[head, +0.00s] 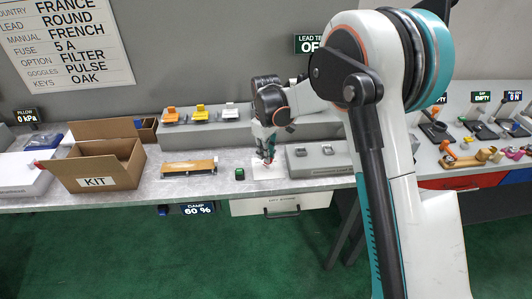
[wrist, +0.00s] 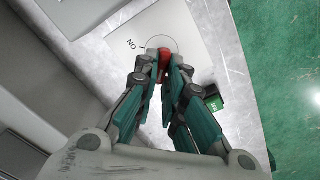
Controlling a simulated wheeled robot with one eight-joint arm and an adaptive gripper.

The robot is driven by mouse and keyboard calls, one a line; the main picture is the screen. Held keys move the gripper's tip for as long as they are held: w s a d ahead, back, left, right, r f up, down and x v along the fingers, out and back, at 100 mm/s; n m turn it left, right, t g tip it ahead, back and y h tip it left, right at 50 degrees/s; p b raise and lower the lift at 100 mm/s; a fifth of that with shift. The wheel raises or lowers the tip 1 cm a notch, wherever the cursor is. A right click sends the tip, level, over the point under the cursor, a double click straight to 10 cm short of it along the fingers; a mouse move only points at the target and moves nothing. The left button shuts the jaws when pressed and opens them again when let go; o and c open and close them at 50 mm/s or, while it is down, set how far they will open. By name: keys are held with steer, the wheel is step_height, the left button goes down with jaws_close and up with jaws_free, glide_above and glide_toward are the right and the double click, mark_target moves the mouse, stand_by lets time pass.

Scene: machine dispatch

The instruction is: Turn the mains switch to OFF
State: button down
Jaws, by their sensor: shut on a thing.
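The mains switch is a red knob (wrist: 165,60) on a white plate (wrist: 192,32) marked with a circle and the word ON. In the wrist view my gripper (wrist: 163,62) is shut on the red knob, with a fingertip on each side of it. The fingers hide much of the knob, so its pointing direction is hard to tell. In the head view the white plate (head: 267,173) lies flat on the bench, and my gripper (head: 266,161) reaches down onto it from above. No OFF mark is visible.
A small green block (head: 239,174) sits just left of the plate. An orange-brown bar (head: 189,167) and an open KIT box (head: 98,165) stand further left. A grey block (head: 319,158) is close on the right. A drawer (head: 279,205) hangs below the bench edge.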

steer(key=c, duration=1.7)
jaws_free()
step_height(320, 180, up, 12)
